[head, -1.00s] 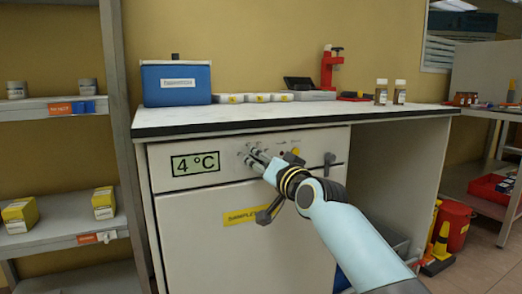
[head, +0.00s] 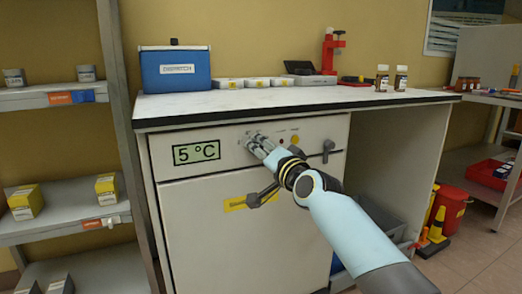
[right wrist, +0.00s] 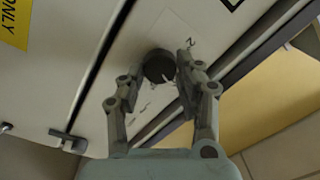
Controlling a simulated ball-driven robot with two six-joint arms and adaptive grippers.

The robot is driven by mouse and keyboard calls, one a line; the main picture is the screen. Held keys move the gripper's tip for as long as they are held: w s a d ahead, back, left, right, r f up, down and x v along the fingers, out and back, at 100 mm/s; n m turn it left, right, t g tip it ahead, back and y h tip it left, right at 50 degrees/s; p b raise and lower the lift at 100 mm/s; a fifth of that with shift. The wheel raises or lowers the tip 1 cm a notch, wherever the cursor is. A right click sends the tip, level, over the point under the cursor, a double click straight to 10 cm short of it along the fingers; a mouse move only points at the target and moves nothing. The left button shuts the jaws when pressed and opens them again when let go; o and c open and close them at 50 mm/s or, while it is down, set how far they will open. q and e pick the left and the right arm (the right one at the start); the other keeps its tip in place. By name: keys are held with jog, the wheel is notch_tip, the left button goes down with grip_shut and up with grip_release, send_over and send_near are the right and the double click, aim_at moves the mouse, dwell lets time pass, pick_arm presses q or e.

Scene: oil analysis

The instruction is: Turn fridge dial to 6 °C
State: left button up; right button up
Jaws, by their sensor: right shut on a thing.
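The white fridge (head: 215,235) stands under the bench, and its green display (head: 197,153) reads 5 °C. My right gripper (head: 257,144) is at the control panel, right of the display, shut on the dial. The fingers mostly hide the dial in the head view. In the right wrist view the dark round dial (right wrist: 158,66) sits between the two fingertips of my right gripper (right wrist: 161,74), with small markings on the panel around it. My left gripper is not in view.
A dark door handle (head: 263,196) and a yellow label lie just below my right gripper. A dark latch (head: 328,150) is to its right. The bench top (head: 235,107) overhangs the panel and carries a blue box (head: 177,82), bottles and a red stand.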

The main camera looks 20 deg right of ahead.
jog(key=o, duration=1.1)
jog(key=shift+o, duration=0.2)
jog(key=s+d, duration=0.1)
jog(key=s, duration=1.1)
jog(key=shift+d+f, duration=0.2)
jog(key=shift+f, duration=0.05)
